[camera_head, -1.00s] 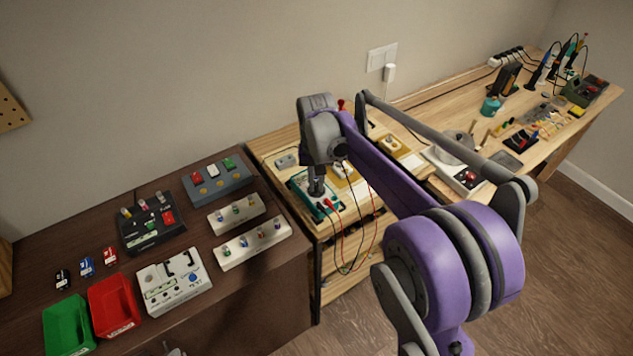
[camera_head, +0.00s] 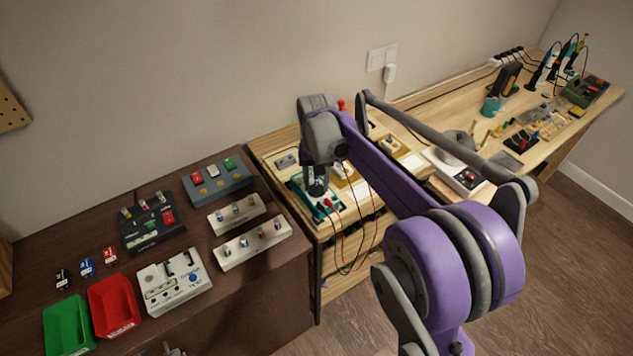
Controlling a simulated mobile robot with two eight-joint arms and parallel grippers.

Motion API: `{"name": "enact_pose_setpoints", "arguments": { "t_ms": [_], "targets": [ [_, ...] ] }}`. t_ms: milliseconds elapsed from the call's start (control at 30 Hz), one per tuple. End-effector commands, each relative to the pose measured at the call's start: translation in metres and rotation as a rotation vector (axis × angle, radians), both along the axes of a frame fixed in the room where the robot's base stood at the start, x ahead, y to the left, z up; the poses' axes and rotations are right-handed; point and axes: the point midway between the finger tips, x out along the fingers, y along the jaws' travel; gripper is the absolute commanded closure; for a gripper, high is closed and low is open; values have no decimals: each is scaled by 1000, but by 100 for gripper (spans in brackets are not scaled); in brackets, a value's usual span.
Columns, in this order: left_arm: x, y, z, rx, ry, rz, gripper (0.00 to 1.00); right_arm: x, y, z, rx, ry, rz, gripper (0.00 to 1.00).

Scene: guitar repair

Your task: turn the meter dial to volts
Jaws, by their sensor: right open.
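The meter (camera_head: 299,190) is a teal-edged unit lying on the light wooden bench, with red and black leads running from its front end. My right gripper (camera_head: 317,191) points down over the meter's middle, its jaws open. The gripper covers the dial, so I cannot see its setting or whether the fingers touch it. A small grey part at the bottom edge looks like the tip of my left gripper (camera_head: 173,351). It is well away from the meter, and its jaws cannot be made out.
Red and black leads (camera_head: 343,240) hang over the bench's front edge. Boards with small parts (camera_head: 393,143) lie right of the meter. The dark table (camera_head: 210,270) at left holds a green bin (camera_head: 68,325), a red bin (camera_head: 114,304), a white tester (camera_head: 174,281) and pedal-like boxes.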

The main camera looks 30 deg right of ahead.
Motion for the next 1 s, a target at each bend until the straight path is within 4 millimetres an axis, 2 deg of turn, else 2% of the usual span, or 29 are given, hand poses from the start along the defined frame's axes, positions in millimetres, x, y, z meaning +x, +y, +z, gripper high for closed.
{"name": "enact_pose_setpoints", "arguments": {
  "t_ms": [167,500,600,767,1000],
  "targets": [
    [0,0,1,0,-1,0,50,0,0,14,0,0,0,54],
    [2,0,7,0,-4,0,50,0,0,81,0,0,0,54],
    [2,0,8,0,-4,0,50,0,0,95,0,0,0,54],
    [3,0,9,0,-5,0,50,0,0,107,0,0,0,54],
    [2,0,9,0,-5,0,50,0,0,108,0,0,0,54]
  ]
}}
